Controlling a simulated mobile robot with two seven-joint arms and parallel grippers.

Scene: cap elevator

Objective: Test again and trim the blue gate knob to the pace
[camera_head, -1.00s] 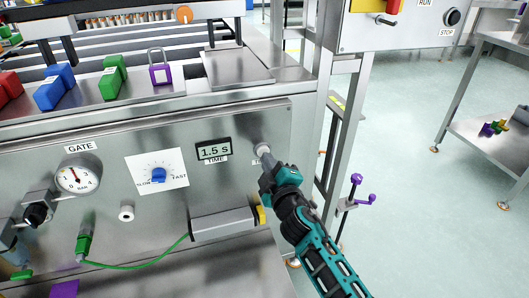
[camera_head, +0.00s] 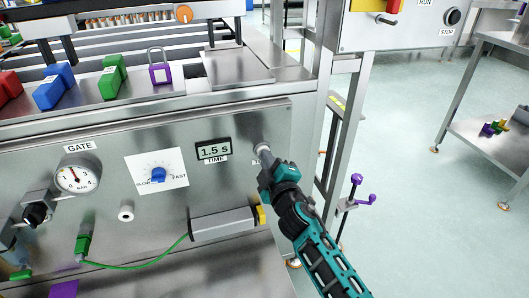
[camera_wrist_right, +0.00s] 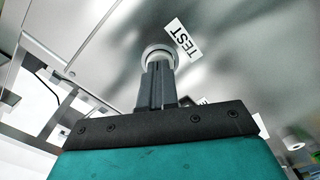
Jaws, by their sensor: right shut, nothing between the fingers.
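The blue gate knob (camera_head: 158,175) sits on a white dial plate marked SLOW and FAST on the steel panel. The TIME display (camera_head: 213,150) to its right reads 1.5 s. My right gripper (camera_head: 265,155) is at the panel right of the display, shut and empty, its tips at a round pale button. In the right wrist view the shut fingers (camera_wrist_right: 158,78) meet the button (camera_wrist_right: 159,57), beside a label reading TEST (camera_wrist_right: 183,39). The fingertips cover part of the button; I cannot tell how far it is pressed. My left gripper is not in view.
The GATE gauge (camera_head: 77,174) and a black knob (camera_head: 36,213) are at the left. A grey cylinder (camera_head: 222,223) with a yellow end is below the display. Coloured blocks and a purple padlock (camera_head: 159,68) lie on the ledge above. Open floor is at the right.

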